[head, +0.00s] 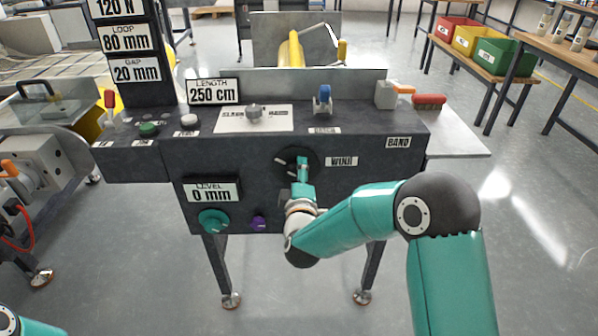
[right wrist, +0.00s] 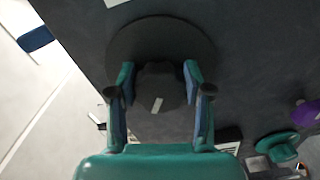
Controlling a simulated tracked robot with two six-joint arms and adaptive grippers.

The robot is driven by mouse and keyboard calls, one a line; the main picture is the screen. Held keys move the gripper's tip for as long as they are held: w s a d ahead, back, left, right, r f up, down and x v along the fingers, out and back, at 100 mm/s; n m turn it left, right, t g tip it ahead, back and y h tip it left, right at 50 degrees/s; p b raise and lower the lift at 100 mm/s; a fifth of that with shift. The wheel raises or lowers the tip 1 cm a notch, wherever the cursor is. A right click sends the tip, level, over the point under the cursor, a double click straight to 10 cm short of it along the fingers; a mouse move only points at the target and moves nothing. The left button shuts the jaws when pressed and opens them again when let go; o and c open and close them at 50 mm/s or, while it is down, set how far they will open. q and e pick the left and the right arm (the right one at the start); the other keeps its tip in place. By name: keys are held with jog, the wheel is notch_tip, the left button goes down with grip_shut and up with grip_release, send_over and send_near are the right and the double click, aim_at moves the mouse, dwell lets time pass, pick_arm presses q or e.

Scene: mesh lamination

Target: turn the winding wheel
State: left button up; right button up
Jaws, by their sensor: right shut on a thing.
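The winding wheel (head: 288,157) is a dark round disc on the front of the dark machine panel, left of the WIND label (head: 341,161). In the right wrist view the wheel (right wrist: 118,40) shows as a black disc with a smaller dark hub (right wrist: 160,88) bearing a pale mark. My right gripper (head: 302,166) is at the wheel and hides part of it. In the right wrist view its two fingers (right wrist: 160,84) stand on either side of the hub, shut on it. Only a bit of my left arm shows at the lower left corner; its gripper is out of view.
Below the wheel are a teal knob (head: 214,221) and a purple knob (head: 258,223). The floor to the right is clear up to a bench with coloured bins (head: 493,53).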

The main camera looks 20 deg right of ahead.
jog(key=shift+a+f+n, duration=0.2)
jog(key=shift+n, duration=0.1)
jog(key=o, duration=1)
jog(key=shift+o, duration=0.9)
jog(key=shift+d+r, duration=0.1)
jog(key=shift+s, duration=0.1)
jog(key=v, duration=1.2)
